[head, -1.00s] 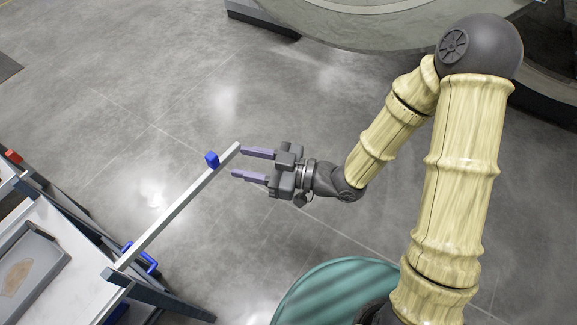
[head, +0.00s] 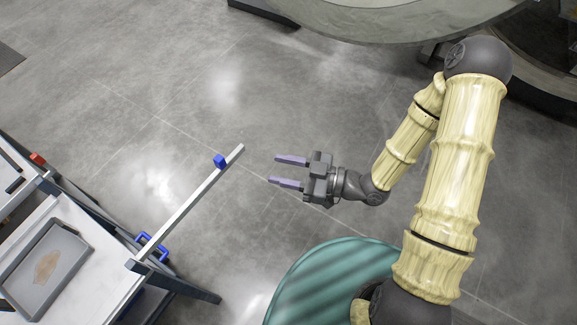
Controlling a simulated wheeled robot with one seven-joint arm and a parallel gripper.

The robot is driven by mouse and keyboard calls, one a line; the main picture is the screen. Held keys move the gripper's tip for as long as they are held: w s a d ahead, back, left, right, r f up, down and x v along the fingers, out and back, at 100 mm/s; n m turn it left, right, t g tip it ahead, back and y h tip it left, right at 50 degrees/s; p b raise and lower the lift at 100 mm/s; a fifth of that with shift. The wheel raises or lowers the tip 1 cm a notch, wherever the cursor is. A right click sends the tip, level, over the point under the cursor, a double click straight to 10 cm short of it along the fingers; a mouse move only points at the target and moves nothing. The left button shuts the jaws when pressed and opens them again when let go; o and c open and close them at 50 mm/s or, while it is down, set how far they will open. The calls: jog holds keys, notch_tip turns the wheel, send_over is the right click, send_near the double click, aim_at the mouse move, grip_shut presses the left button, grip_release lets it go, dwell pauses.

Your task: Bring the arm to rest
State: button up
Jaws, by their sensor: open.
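My gripper (head: 281,170) is in the middle of the head view, above the grey floor. Its two purple fingers point left and stand apart, with nothing between them. My arm comes in from the right, bent at the elbow. A pale bar (head: 190,207) with a blue block (head: 220,161) near its end lies to the left of the fingertips. There is a clear gap in the picture between the bar's end and the fingers.
A white-topped table (head: 75,285) with a grey tray (head: 45,268) stands at the lower left. Blue handles (head: 152,246) and a red piece (head: 38,158) show at its edges. A large round grey structure (head: 390,22) is at the top. Open floor (head: 110,110) lies upper left.

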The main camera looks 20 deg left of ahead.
jog(key=shift+d, duration=0.5)
jog(key=a+b, duration=0.6)
jog(key=a, duration=0.1)
jog(key=shift+a+f+b, duration=0.2)
jog(key=shift+a+b, duration=0.2)
jog(key=shift+s+a+r+b, duration=0.1)
jog(key=shift+a+r+b, duration=0.1)
jog(key=shift+b, duration=0.2)
jog(key=shift+d+r+p, duration=0.15)
jog(key=shift+r+p, duration=0.05)
jog(key=shift+p, duration=0.45)
